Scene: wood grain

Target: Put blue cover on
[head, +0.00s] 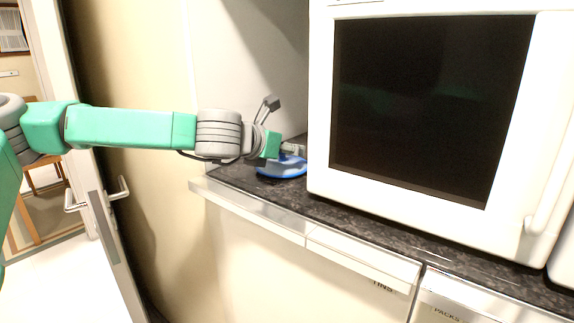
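The blue cover (284,167) is a round, shallow blue piece low over the dark counter, left of the microwave-like white appliance. My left gripper (284,126) is just above it, at the end of the green and grey arm from the left. One finger points up and the other reaches right over the cover, so the gripper looks open. I cannot tell whether the lower finger touches the cover. What lies under the cover is hidden. My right gripper is not in view.
The white appliance (323,120) with a dark window stands close on the right. The speckled dark counter (380,213) has a narrow free strip in front. Drawer fronts are below it. A door with a handle (97,195) is at the left.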

